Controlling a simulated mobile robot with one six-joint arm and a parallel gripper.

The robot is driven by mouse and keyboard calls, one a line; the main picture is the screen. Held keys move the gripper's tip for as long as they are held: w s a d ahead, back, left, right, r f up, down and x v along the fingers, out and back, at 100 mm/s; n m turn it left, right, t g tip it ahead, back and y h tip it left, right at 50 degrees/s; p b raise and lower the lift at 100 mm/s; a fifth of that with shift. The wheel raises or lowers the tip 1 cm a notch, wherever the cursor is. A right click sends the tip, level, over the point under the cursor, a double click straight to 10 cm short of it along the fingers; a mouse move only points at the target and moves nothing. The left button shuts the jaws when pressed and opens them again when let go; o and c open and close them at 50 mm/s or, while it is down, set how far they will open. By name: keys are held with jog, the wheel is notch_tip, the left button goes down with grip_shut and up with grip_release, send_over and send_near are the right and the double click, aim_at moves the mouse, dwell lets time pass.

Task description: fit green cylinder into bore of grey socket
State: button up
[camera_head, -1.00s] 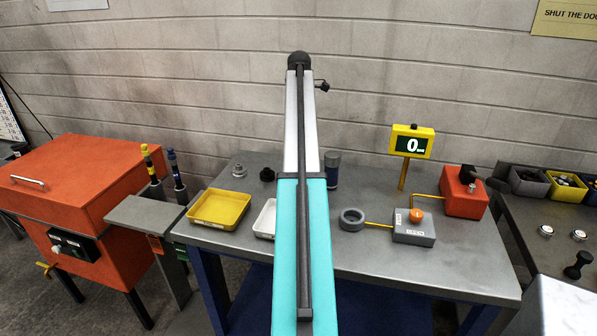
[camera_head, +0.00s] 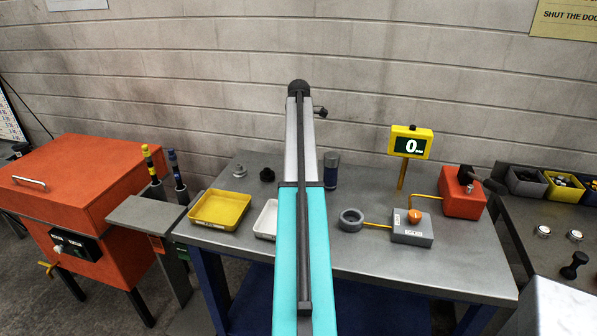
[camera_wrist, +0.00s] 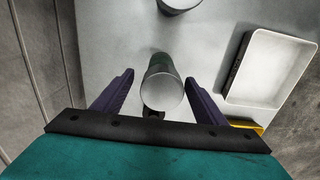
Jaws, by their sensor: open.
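In the wrist view a cylinder (camera_wrist: 161,88) with a pale round end and a dark, faintly greenish side stands between the fingers of my gripper (camera_wrist: 159,76). The gripper is open, one finger on each side, with visible gaps to the cylinder. In the head view my arm hides this cylinder and the gripper. The grey socket (camera_head: 351,219) is a thick ring with a round bore, on the table just right of my arm. A yellow rod joins it to a grey box.
The grey table (camera_head: 290,253) holds a yellow tray (camera_head: 220,224), a white tray (camera_head: 264,231), a dark canister (camera_head: 331,170) and a grey box (camera_head: 412,239) with an orange button. A yellow display (camera_head: 410,142) and red box (camera_head: 463,207) stand at right. A dark knob (camera_head: 267,174) is left of my arm.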

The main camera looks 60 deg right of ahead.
jog(key=shift+s+a+f+p, duration=0.15)
jog(key=shift+f+p, duration=0.75)
jog(key=shift+f, duration=1.7)
jog(key=shift+c, duration=0.5)
jog(key=shift+r, duration=0.1)
grip_shut()
